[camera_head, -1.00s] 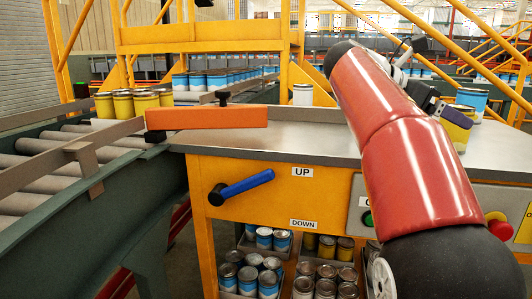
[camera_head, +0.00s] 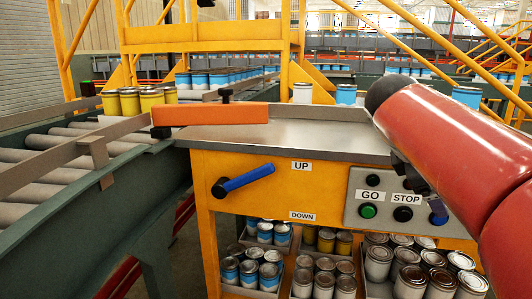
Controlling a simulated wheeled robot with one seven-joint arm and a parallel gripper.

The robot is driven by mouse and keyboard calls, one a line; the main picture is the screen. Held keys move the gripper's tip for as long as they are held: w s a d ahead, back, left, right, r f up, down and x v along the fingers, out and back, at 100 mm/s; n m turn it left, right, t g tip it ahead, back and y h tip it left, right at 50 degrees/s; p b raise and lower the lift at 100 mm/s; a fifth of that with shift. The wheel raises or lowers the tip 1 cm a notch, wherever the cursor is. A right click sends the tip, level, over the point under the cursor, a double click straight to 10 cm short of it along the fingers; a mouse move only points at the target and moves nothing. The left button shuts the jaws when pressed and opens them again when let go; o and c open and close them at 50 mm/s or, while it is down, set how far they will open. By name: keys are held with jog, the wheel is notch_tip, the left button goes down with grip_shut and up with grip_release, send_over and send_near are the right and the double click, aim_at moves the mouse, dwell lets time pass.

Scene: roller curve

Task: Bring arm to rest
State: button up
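My red arm (camera_head: 470,165) reaches in from the right edge and covers the right part of the metal worktable (camera_head: 290,138). Its dark rounded joint (camera_head: 385,93) is above the table's right side.
A roller conveyor (camera_head: 80,155) with yellow cans (camera_head: 130,102) curves along the left. An orange bar (camera_head: 210,114) lies at the table's back left. A blue lever (camera_head: 247,179) and a GO/STOP panel (camera_head: 388,222) are on the front. Cans (camera_head: 320,284) fill crates below.

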jog(key=s+a+f+m+t+y, duration=0.1)
jog(key=s+a+f+m+y, duration=0.3)
jog(key=f, duration=0.6)
jog(key=s+a+f+m+t+y, duration=0.1)
jog(key=s+a+f+m+y, duration=0.3)
jog(key=s+a+f+m, duration=0.5)
jog(key=s+a+f, duration=0.1)
jog(key=s+f, duration=0.1)
jog(key=s, duration=0.1)
jog(key=shift+a+m, duration=0.3)
jog(key=shift+a, duration=0.1)
jog(key=shift+c, duration=0.3)
